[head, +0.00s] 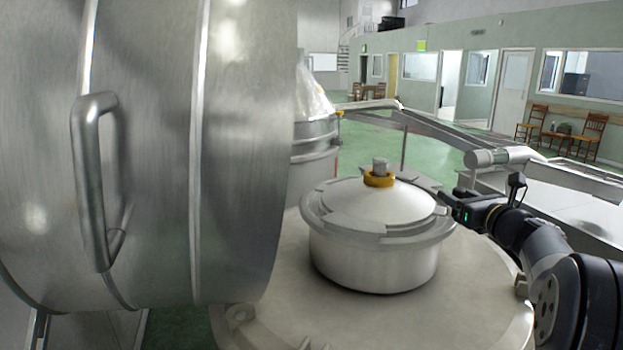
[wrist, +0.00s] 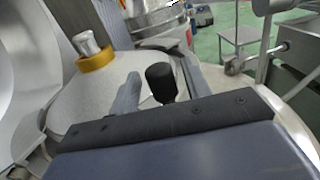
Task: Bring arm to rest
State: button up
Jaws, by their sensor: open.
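My gripper (head: 447,203) is at the right of the head view, beside the right rim of a lidded metal pot-like hatch (head: 372,262). The arm reaches in from the lower right. In the wrist view the hatch lid (wrist: 108,92) lies beyond and to the left of the gripper (wrist: 145,90). Whether the gripper touches the rim cannot be told. A yellow ring (head: 379,178) sits around the knob on the lid, and it also shows in the wrist view (wrist: 95,60).
A large steel drum (head: 240,150) with a handle (head: 92,190) fills the left, close to the hatch. The hatch stands on a broad round metal top (head: 270,315). Metal troughs (head: 570,205) lie at the right. Green floor (head: 440,150) is open behind, with chairs (head: 590,133) by the wall.

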jog(key=shift+w, duration=0.1)
jog(key=shift+d+y+p, duration=0.2)
jog(key=shift+y+p, duration=0.1)
jog(key=b+v, duration=0.3)
jog(key=v, duration=0.8)
jog(key=p+x, duration=0.3)
jog(key=x, duration=0.8)
jog(key=shift+a+r, duration=0.1)
jog(key=shift+a+f+b, duration=0.15)
jog(key=shift+f+b, duration=0.15)
jog(key=shift+b, duration=0.1)
jog(key=shift+s+a+r+m+h+b, duration=0.2)
jog(key=shift+s+a+m+h+b, duration=0.1)
jog(key=shift+s+h+b, duration=0.4)
jog(key=shift+p, duration=0.3)
